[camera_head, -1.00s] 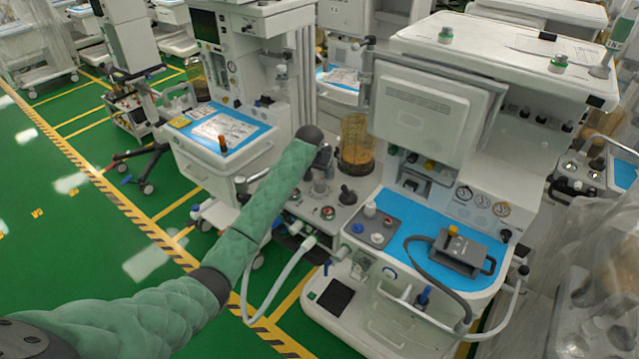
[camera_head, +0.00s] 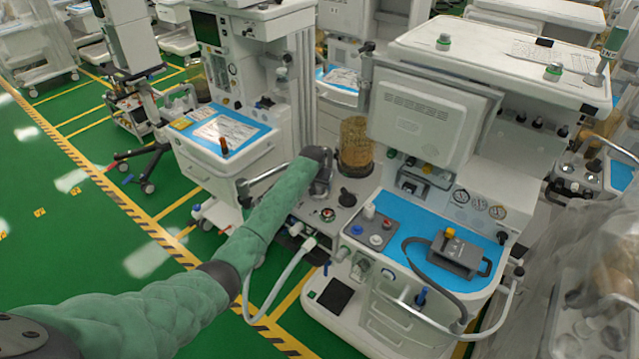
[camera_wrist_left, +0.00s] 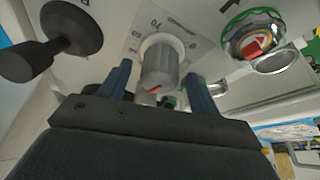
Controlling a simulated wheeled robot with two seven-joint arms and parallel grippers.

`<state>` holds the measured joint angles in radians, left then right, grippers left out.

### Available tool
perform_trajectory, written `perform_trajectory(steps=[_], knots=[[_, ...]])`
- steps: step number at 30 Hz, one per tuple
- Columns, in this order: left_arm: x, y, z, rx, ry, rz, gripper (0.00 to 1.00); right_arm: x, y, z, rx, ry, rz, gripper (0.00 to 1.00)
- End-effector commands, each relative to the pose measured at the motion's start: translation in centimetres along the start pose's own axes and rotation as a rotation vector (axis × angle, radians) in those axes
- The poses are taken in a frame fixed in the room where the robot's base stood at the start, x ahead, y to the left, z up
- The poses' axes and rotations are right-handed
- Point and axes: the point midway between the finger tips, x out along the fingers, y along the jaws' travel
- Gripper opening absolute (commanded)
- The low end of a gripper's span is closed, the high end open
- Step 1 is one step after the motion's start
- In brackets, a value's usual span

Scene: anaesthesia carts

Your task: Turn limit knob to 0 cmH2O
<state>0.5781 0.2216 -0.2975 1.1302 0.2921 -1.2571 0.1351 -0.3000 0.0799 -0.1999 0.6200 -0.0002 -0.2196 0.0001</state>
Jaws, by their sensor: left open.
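The limit knob (camera_wrist_left: 158,70) is a grey ribbed knob with a red mark, on a pale panel with a printed number scale, seen in the left wrist view. My left gripper (camera_wrist_left: 157,80) is open, with one blue finger on each side of the knob. I cannot tell whether the fingers touch it. In the head view my left gripper (camera_head: 321,186) is over the side panel of the anaesthesia cart (camera_head: 400,36), and my wrist mostly hides the knob. My right gripper is not in view.
In the left wrist view, a black lever knob (camera_wrist_left: 70,28) is at the left and a green-rimmed knob with a red mark (camera_wrist_left: 252,42) at the right. In the head view, an amber canister (camera_head: 356,145) stands close behind my wrist, and a white hose (camera_head: 283,280) hangs below.

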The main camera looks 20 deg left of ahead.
Motion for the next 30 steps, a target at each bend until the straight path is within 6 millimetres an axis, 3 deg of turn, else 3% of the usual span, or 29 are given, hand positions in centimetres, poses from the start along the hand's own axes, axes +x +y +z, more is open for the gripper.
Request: perform_trajectory(steps=[14, 21, 30], knots=[[1.3, 0.0, 0.1, 0.001, 0.000, 0.000, 0.63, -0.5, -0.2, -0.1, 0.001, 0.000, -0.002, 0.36], [1.3, 0.0, 0.1, 0.001, 0.000, 0.000, 0.20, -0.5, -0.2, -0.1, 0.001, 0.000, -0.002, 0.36], [1.3, 0.1, 0.1, -0.023, 0.000, -0.009, 0.18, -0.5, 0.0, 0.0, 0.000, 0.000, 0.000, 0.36]])
